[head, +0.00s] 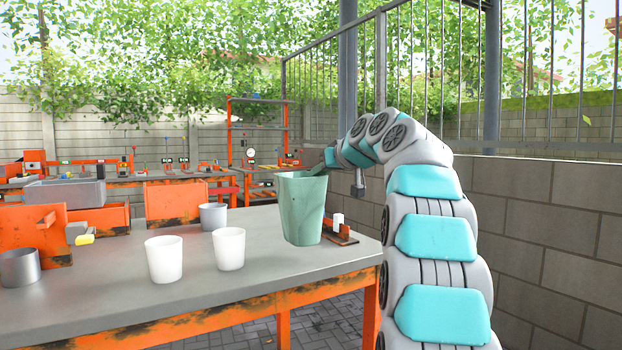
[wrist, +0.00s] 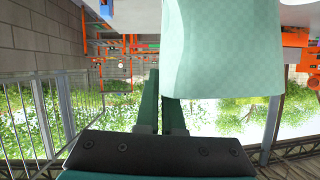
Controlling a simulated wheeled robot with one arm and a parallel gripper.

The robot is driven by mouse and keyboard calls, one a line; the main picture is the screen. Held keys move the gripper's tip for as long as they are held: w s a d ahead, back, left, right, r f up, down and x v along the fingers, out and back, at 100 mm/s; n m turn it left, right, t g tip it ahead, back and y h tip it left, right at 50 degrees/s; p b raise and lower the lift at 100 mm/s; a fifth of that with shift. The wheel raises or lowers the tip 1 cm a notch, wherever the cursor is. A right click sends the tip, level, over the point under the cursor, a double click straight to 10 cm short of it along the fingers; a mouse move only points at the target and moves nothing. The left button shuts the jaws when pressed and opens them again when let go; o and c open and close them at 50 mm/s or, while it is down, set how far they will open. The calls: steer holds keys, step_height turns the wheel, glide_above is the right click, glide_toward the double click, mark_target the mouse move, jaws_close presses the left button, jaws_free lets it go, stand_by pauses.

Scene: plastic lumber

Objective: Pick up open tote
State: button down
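The open tote (head: 301,212) is a tall pale green container, wider at the top, at the right end of the grey table in the head view. It is slightly tilted. In the wrist view its pale green wall (wrist: 222,50) fills the upper middle. My gripper (head: 318,168) is at the tote's right rim. In the wrist view my gripper's dark green fingers (wrist: 160,103) are close together at the tote's edge, one outside and the other partly hidden behind the wall. They look shut on the rim. I cannot tell whether the tote's bottom touches the table.
Two white cups (head: 164,259) and a grey cup (head: 213,216) stand left of the tote on the table (head: 200,295). A small tool holder (head: 340,234) sits just right of the tote. A block wall (head: 550,220) with railing runs along the right.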

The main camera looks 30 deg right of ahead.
steer(key=s+d+r+b, duration=0.1)
steer(key=s+b, duration=0.1)
steer(key=s, duration=1)
steer(key=shift+s, duration=0.2)
steer(key=shift+d, duration=0.1)
